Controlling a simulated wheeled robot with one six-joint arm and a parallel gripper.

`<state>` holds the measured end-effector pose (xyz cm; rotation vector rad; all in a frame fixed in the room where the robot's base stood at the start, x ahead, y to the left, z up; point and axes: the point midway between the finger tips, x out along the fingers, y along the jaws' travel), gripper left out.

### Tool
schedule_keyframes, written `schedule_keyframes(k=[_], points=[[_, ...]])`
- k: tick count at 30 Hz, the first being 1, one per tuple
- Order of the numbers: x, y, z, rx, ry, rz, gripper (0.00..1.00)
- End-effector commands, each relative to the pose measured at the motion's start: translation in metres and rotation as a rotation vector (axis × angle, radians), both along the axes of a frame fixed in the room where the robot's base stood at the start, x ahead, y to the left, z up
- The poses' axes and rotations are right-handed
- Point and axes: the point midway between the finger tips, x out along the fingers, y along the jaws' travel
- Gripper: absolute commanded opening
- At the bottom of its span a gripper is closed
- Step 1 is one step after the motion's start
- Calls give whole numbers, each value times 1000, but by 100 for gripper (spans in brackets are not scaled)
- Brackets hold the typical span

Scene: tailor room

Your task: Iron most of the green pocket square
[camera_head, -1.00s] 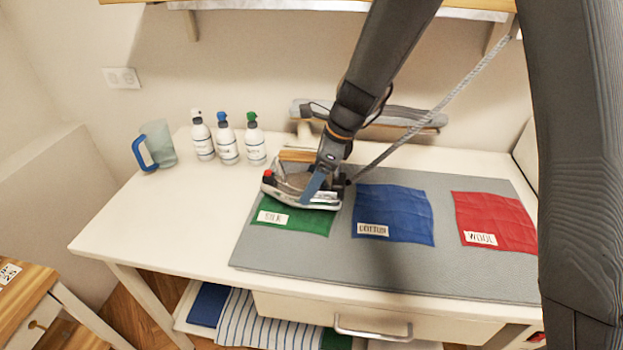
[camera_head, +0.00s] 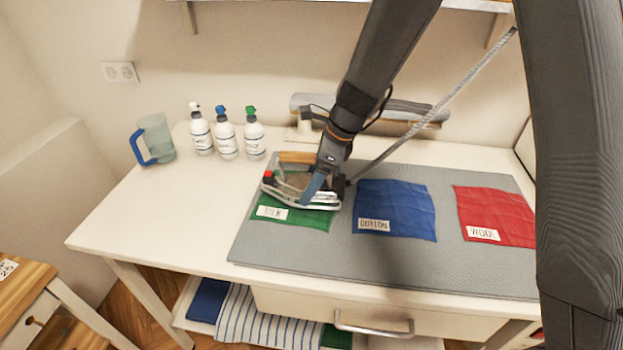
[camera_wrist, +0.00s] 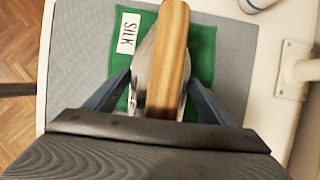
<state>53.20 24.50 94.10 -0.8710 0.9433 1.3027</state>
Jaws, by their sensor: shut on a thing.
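The green pocket square (camera_head: 318,219) lies on the grey ironing mat at its left end, with a white SILK label (camera_head: 272,212) at its front left. The iron (camera_head: 300,200), silver with a wooden handle (camera_head: 300,157), sits over the back part of the square and hides it. My gripper (camera_head: 316,182) is shut on the iron. In the wrist view, the wooden handle (camera_wrist: 172,60) runs between my gripper's fingers (camera_wrist: 156,92), with green cloth (camera_wrist: 201,48) showing on both sides. I cannot tell whether the iron's sole touches the cloth.
A blue COTTON square (camera_head: 395,205) and a red WOOL square (camera_head: 495,212) lie to the right on the grey mat (camera_head: 330,262). Three spray bottles (camera_head: 226,138) and a blue-handled jug (camera_head: 155,138) stand at the left. A grey cord (camera_head: 440,108) rises right from the iron.

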Motion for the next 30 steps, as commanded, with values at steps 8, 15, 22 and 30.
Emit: schedule_keyframes(k=[8,15,22,30], points=[[1,1,-4,2,-3,0,14],[1,1,-8,2,-3,0,14],[-4,1,-7,2,-2,0,14],[-14,2,-8,2,-2,0,14]])
